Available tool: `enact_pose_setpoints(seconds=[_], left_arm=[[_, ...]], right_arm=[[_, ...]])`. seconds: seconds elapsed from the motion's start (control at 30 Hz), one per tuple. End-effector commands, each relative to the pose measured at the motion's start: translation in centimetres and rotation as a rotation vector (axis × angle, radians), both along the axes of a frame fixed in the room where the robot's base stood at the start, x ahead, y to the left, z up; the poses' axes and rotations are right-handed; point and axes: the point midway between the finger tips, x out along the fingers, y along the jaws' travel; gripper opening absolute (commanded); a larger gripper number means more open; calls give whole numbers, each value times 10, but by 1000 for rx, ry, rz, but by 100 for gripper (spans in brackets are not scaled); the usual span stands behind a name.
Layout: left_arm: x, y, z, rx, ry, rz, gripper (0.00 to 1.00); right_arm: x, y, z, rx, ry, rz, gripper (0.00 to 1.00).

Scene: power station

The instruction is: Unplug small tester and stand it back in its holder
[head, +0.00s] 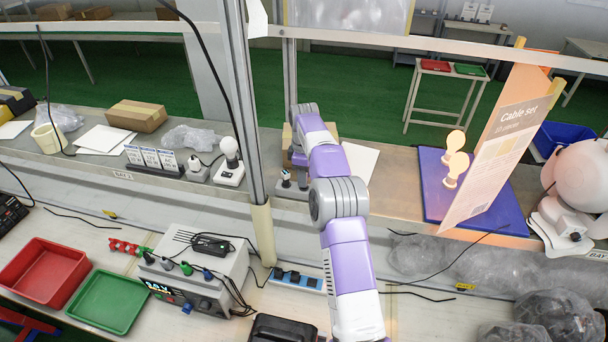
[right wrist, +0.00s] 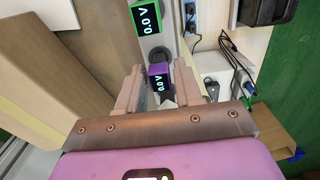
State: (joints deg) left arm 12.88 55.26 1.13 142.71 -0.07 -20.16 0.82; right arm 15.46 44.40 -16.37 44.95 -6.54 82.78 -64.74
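A small purple tester (right wrist: 160,84) with a lit 0.0V display sits between the fingertips of my right gripper (right wrist: 160,88) in the right wrist view. A finger lies close along each side of it. I cannot tell whether they touch it, and its lower end is hidden. A green-framed tester (right wrist: 146,16) with its own 0.0V display stands just beyond. In the head view my right arm reaches to the back shelf, and its gripper (head: 298,158) is partly hidden by the wrist. My left gripper is out of view. I cannot tell which fitting is the holder.
A cardboard box (right wrist: 45,85) stands close to the left finger in the wrist view. A metal post (head: 240,100) rises left of my right arm. A power supply with leads (head: 195,275) and a blue socket strip (head: 297,280) are on the front bench. An orange-edged sign (head: 495,150) stands right.

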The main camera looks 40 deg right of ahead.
Motion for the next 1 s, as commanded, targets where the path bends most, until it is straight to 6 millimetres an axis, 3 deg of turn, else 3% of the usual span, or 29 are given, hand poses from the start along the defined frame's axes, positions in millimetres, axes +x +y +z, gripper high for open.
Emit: enact_pose_setpoints(seconds=[0.03, 0.13, 0.47, 0.83, 1.0], left_arm=[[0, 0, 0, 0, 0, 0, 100], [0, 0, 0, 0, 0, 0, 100], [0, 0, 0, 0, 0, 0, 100], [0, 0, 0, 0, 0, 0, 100], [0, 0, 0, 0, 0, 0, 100]], right_arm=[[0, 0, 0, 0, 0, 0, 44], [0, 0, 0, 0, 0, 0, 56], [0, 0, 2, 0, 0, 0, 56], [1, -1, 50, -2, -3, 0, 56], [1, -1, 62, -2, -1, 0, 56]])
